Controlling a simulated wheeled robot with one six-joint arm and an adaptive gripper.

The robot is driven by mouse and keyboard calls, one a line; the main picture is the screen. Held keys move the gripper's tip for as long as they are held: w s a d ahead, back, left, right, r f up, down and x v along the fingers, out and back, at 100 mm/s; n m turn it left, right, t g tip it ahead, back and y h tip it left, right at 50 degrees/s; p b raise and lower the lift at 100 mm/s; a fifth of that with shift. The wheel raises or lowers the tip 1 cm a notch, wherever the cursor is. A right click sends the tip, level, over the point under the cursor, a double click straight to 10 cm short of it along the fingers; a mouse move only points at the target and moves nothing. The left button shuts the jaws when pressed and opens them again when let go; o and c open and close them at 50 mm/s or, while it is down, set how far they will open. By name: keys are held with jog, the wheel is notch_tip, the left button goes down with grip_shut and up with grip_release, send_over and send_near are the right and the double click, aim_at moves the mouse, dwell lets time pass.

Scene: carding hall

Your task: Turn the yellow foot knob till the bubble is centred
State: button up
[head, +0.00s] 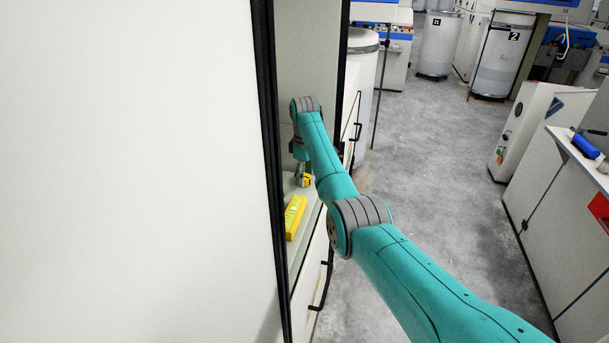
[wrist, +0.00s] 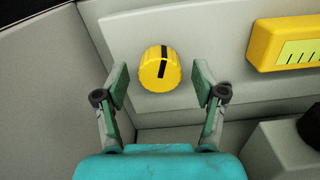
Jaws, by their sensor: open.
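The yellow foot knob (wrist: 160,69) has a ribbed edge and a black line across its face; the line stands nearly upright, leaning slightly. My gripper (wrist: 160,78) is open, with one finger to the left and one to the right of the knob and a gap on each side. In the head view the knob (head: 307,181) shows small below my gripper (head: 301,172). The yellow level (wrist: 258,45) is at the upper right of the wrist view, its green scale cut off by the edge. It also lies on the ledge in the head view (head: 292,226). I cannot make out the bubble.
A white panel (head: 130,170) fills the left of the head view, close to the narrow ledge. A grey block with a black round part (wrist: 312,126) stands at lower right in the wrist view. Grey floor (head: 420,150) lies open to the right.

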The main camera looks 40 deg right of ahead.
jog(key=c, duration=1.1)
jog(key=shift+c, duration=0.2)
jog(key=shift+m, duration=0.3)
jog(key=m, duration=0.9)
jog(key=shift+m, duration=2.2)
